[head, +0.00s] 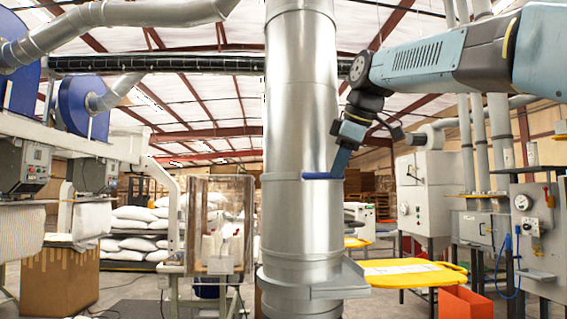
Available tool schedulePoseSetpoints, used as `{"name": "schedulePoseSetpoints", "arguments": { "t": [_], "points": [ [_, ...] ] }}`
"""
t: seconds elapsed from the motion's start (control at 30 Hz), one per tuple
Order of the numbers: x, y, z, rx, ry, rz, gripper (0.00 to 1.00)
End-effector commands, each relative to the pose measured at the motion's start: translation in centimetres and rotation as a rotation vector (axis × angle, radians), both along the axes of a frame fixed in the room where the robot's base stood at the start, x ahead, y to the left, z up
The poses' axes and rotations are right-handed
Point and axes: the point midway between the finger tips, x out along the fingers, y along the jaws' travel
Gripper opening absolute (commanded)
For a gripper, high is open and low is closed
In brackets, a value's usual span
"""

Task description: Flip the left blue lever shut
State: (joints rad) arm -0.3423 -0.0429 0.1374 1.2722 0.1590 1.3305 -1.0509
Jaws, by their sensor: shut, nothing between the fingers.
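A blue lever (316,176) lies roughly level across the front of the big upright silver pipe (300,110), at mid height. My gripper (337,173) hangs down from the upper right in front of the pipe's right edge. It is shut and holds nothing. Its tip is at the right end of the lever; I cannot tell whether they touch. No second blue lever can be made out on the pipe.
A grey ledge (330,283) rings the pipe's foot. A yellow table (415,273) and an orange bin (465,302) stand at right, before grey control cabinets (530,225). A clear-sided box (220,225) and a cardboard box (60,282) stand at left.

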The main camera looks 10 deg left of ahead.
Motion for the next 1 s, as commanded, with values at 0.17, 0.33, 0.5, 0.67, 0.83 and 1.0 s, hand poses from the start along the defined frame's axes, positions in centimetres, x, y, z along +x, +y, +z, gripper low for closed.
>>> {"name": "schedulePoseSetpoints", "arguments": {
  "t": [0.17, 0.33, 0.5, 0.67, 0.83, 1.0],
  "points": [
    [0.1, -0.1, 0.0, 0.000, 0.000, -0.002, 0.00],
    [0.1, -0.1, 0.0, 0.000, 0.000, -0.002, 0.00],
    [0.1, -0.1, 0.0, 0.000, 0.000, -0.002, 0.00],
    [-0.5, -0.3, 0.1, 0.000, 0.000, -0.002, 0.00],
    [-2.2, -0.8, 0.5, 0.001, -0.002, 0.000, 0.00],
    [-3.3, -1.9, 2.0, 0.002, -0.002, -0.002, 0.00]
  ]
}}
